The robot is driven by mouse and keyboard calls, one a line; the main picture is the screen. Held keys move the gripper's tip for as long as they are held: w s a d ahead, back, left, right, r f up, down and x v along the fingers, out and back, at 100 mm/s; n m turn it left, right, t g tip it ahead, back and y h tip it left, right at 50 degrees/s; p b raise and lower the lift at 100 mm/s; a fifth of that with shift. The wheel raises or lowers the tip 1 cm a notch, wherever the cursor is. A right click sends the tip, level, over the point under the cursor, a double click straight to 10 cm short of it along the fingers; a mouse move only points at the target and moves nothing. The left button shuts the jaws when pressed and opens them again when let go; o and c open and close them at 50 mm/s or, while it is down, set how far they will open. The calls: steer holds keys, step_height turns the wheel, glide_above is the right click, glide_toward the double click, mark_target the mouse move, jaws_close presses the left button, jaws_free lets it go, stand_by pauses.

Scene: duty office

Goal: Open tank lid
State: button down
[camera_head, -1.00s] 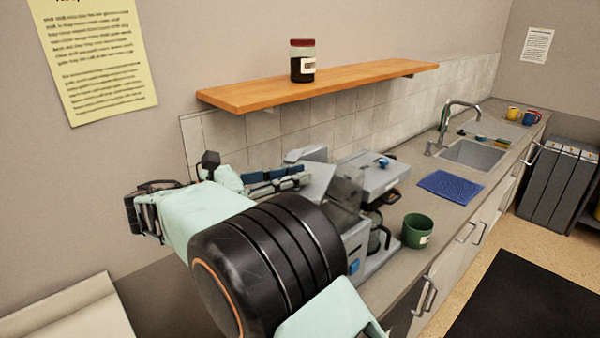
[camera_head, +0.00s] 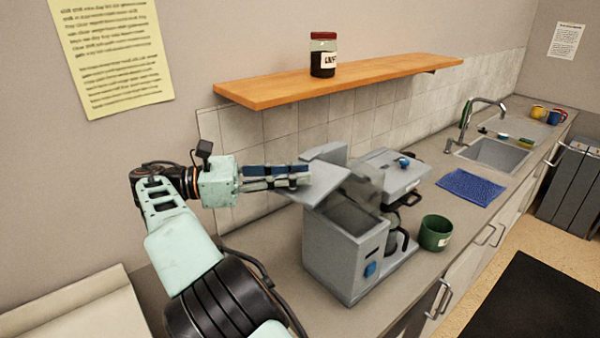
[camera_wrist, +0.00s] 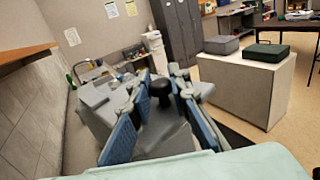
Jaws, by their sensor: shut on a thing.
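The coffee machine (camera_head: 340,262) is a grey unit on the counter with a blue button on its front. Its tank lid (camera_head: 328,186) is a grey plate, raised and tilted above the left part of the machine, so an opening shows below it. My gripper (camera_head: 306,175) comes in from the left and is shut at the lid. In the wrist view, the blue-padded fingers of my gripper (camera_wrist: 160,92) stand either side of the lid's black knob (camera_wrist: 160,88), with the grey lid (camera_wrist: 160,138) beneath. The exact finger contact is hard to see.
A green mug (camera_head: 436,233) stands just right of the machine. A blue mat (camera_head: 470,187) and a sink (camera_head: 493,153) lie further right. A wooden shelf (camera_head: 345,80) with a labelled jar (camera_head: 323,57) hangs above. The wall is close behind my gripper.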

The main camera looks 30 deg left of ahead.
stand_by(0.4)
steer(key=c, duration=1.8)
jaws_free()
step_height(320, 180, up, 8)
steer(key=shift+f, duration=0.2)
steer(key=shift+w+d+r, duration=0.15)
steer(key=shift+r, duration=1)
